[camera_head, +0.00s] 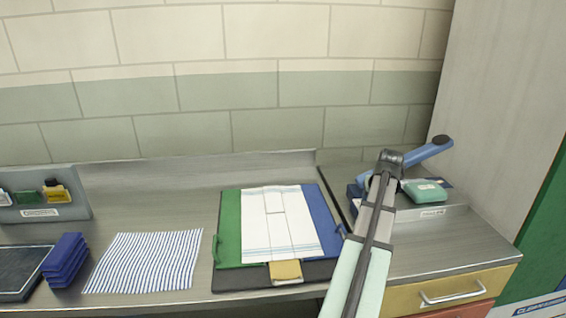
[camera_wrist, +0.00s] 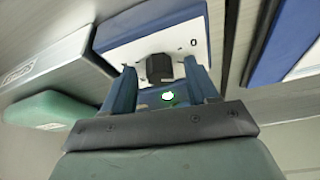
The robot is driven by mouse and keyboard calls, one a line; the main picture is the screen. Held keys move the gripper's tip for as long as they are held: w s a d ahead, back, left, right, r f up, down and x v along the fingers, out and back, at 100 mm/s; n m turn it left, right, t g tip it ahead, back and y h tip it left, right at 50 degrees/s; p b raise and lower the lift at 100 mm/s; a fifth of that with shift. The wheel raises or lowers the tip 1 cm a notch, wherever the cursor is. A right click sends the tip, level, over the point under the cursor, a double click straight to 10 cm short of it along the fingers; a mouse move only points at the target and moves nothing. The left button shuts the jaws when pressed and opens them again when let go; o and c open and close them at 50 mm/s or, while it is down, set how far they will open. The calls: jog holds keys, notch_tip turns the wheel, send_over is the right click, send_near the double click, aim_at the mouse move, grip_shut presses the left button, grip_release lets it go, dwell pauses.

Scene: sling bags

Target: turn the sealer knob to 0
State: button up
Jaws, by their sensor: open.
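The sealer is blue, with a raised lever arm (camera_head: 428,151) at the back right of the counter in the head view. Its white front panel (camera_wrist: 192,32) fills the top of the wrist view. The black knob (camera_wrist: 159,68) stands out from that panel. My gripper (camera_wrist: 160,72) is open, with one blue finger on each side of the knob. A gap shows on both sides, so I see no clear contact.
A green pouch (camera_head: 425,191) sits on a grey labelled stand (camera_head: 440,212) right of the sealer; the pouch also shows in the wrist view (camera_wrist: 48,108). A green and blue board with a white cloth (camera_head: 278,222) lies left of my arm. A wall panel rises at right.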

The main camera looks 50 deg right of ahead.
jog(key=m+g, duration=0.1)
jog(key=m, duration=0.1)
jog(key=m+g, duration=0.1)
jog(key=m, duration=0.2)
jog(key=shift+w+h, duration=0.2)
jog(key=shift+h, duration=0.2)
jog(key=m+g, duration=0.1)
jog(key=m, duration=0.2)
jog(key=m+g, duration=0.1)
jog(key=m, duration=0.1)
jog(key=shift+w+m, duration=0.15)
jog(key=shift+m, duration=0.25)
jog(key=v, duration=1.4)
jog(key=w+a+f+n+t, duration=0.1)
jog(key=w+a+n, duration=0.2)
jog(key=w, duration=1)
jog(key=w+a+f+n+t+h, duration=0.1)
jog(key=w+a+n, duration=0.2)
jog(key=w, duration=1.1)
jog(key=shift+w+a+f+n+h, duration=0.25)
jog(key=shift+a+f+n+h, duration=0.1)
jog(key=shift+n, duration=0.45)
